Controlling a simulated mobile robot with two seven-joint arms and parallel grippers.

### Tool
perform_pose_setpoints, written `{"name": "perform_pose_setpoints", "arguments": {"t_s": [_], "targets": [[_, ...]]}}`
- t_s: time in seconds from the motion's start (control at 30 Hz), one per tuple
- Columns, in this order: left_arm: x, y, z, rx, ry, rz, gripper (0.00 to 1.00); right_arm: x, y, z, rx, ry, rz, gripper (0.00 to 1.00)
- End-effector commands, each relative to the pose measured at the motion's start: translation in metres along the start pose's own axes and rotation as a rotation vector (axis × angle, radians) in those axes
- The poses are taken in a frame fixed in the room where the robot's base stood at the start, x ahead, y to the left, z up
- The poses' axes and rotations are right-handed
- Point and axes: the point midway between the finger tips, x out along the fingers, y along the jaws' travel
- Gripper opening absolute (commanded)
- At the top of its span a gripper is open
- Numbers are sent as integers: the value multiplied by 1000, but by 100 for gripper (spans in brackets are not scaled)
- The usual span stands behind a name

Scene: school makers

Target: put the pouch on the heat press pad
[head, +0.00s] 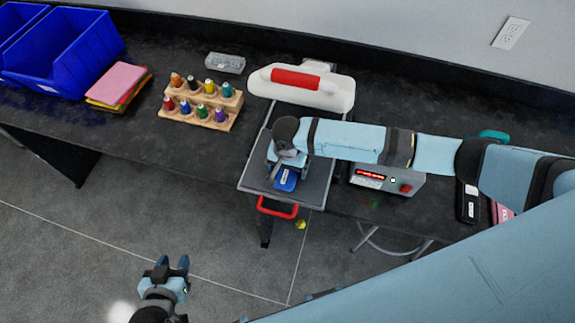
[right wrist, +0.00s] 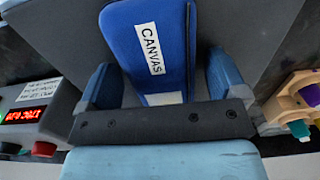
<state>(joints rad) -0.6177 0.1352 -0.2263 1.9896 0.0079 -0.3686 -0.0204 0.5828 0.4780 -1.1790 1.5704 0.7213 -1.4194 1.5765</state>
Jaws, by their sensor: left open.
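The blue pouch (head: 286,180), labelled CANVAS, is over the dark grey heat press pad (head: 310,194), near its front edge; it appears to lie flat on it. In the right wrist view the pouch (right wrist: 165,75) sits between the two fingers of my right gripper (right wrist: 160,85), with a gap on each side, so the gripper looks open around it. In the head view my right gripper (head: 286,167) is just above the pad and partly hides the pouch. My left gripper (head: 172,264) is open and empty above the floor, in front of the table.
The heat press's white upper part with a red grip (head: 297,78) is behind the pad. A control box (head: 385,180) with a red display stands to the right. A wooden thread rack (head: 201,103), coloured sheets (head: 118,84) and blue bins (head: 70,52) are to the left.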

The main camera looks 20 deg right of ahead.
Motion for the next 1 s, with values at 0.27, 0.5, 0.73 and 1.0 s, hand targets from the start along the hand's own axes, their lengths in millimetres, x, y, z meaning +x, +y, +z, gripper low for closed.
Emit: {"name": "perform_pose_setpoints", "arguments": {"t_s": [0.27,0.5,0.73,1.0], "targets": [[0,0,1,-1,-2,0,43,0,0,0,0,0,0,93],[1,0,2,-1,-3,0,43,-27,-1,0,-1,0,-4,93],[2,0,4,-1,-4,0,43,-78,-1,0,-1,1,-3,93],[2,1,5,-2,-4,1,43,-116,0,0,0,-1,-1,93]]}}
